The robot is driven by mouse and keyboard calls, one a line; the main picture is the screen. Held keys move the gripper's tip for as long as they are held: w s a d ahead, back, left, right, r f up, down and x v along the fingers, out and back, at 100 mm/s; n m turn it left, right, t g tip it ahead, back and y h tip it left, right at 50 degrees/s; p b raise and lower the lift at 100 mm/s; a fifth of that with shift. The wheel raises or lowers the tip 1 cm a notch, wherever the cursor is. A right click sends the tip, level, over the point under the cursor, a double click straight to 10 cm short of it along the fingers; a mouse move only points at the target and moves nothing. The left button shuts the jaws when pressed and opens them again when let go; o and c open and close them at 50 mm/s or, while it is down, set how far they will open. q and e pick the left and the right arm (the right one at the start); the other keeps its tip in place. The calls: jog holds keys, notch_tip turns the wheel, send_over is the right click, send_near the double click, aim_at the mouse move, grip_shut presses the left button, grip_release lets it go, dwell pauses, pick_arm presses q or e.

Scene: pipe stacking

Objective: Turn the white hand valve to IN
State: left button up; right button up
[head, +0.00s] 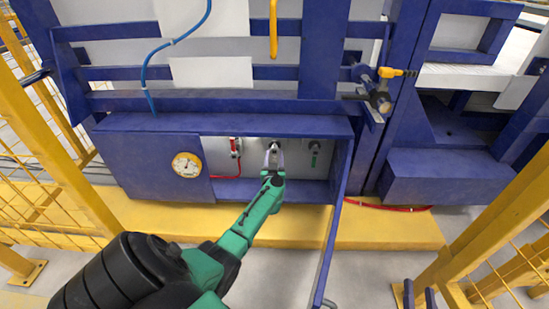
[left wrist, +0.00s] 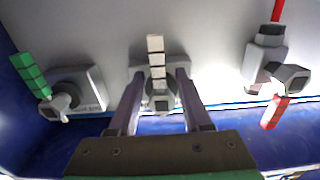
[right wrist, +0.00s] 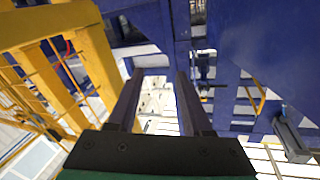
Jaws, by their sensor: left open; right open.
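The white hand valve (head: 273,147) sits on the back wall inside the blue cabinet opening, between a red and a green valve. In the left wrist view its white segmented handle (left wrist: 156,50) points up in the picture from a grey round hub. My left gripper (head: 273,161) reaches into the opening. Its two fingers (left wrist: 160,76) are open, one on each side of the hub and the handle's lower part, with gaps visible. My right gripper (right wrist: 158,73) is open and empty, away from the valve. It is outside the head view.
The red-handled valve (head: 235,148) and green-handled valve (head: 314,156) flank the white one closely. A round gauge (head: 187,165) is on the panel at left. An open blue door (head: 337,220) stands right of the opening. Yellow fences (head: 50,130) bound both sides.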

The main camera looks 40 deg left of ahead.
pick_arm(q)
jog(key=shift+w+a, duration=0.15)
pick_arm(e)
jog(key=shift+w+d+r+t, duration=0.1)
jog(key=shift+w+r+t, duration=0.15)
jog(key=shift+r, duration=0.3)
jog(key=shift+w+r+t, duration=0.15)
jog(key=shift+w+r, duration=0.1)
jog(key=shift+r, duration=0.25)
pick_arm(q)
grip_shut()
dwell(0.5)
